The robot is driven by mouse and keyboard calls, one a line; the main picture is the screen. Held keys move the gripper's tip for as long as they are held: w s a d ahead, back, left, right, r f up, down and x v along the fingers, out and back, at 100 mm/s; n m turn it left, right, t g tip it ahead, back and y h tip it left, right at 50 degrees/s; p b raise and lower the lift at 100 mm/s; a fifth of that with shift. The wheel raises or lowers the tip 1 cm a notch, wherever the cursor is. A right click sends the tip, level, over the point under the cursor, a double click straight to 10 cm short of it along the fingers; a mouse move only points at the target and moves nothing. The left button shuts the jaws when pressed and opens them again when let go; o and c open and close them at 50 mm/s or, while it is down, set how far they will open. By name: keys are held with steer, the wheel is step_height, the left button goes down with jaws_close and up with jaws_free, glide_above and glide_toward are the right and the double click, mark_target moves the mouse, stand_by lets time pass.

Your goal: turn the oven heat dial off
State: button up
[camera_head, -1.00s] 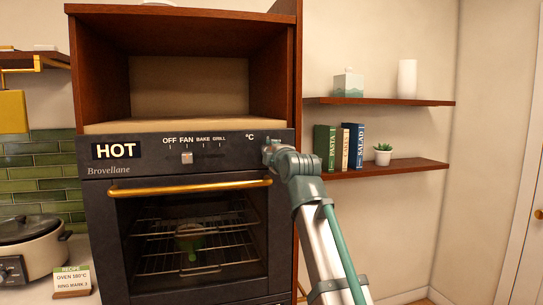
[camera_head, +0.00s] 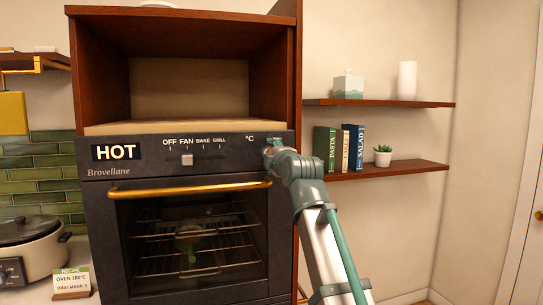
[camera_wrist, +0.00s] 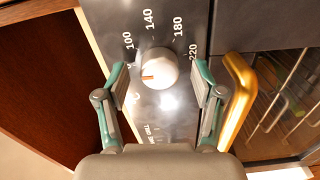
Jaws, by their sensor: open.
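The oven (camera_head: 190,190) is black, with a brass handle and a control panel that reads HOT. In the wrist view its heat dial (camera_wrist: 159,69) is a round white knob with an orange-red mark pointing to the picture's left. Numbers 100, 140, 180 and 220 stand around it. My gripper (camera_wrist: 162,82) is open, one finger on each side of the dial, with gaps between pads and knob. In the head view my gripper (camera_head: 273,152) is at the right end of the panel below the °C label and hides the dial.
The brass handle (camera_wrist: 237,100) runs close beside the right finger in the wrist view. A small mode slider (camera_head: 187,159) sits on the panel under OFF and FAN. A recipe card (camera_head: 71,281) and a cooker (camera_head: 28,250) stand at left. Shelves (camera_head: 380,169) hang at right.

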steer(key=v, duration=1.1)
